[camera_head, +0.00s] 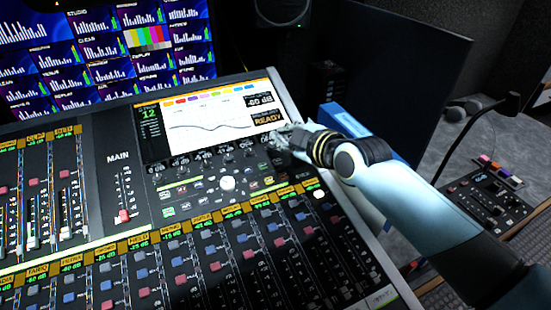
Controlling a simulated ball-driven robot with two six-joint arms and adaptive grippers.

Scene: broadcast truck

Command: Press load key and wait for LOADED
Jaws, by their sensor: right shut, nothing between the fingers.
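The mixing console (128,215) fills the lower left of the head view. I cannot read which key is the load key. My right gripper (274,139) is shut and empty at the lower right corner of the screen, over the edge of the knob row. I cannot tell whether it touches the panel. It hides the panel directly beneath it. My left gripper is not in view.
A wall of monitors (100,55) stands behind the console. A large dark panel (400,75) and a blue object (345,122) are behind my right arm. A smaller control panel (487,195) with a thin lamp arm lies at the right. Faders cover the console's front.

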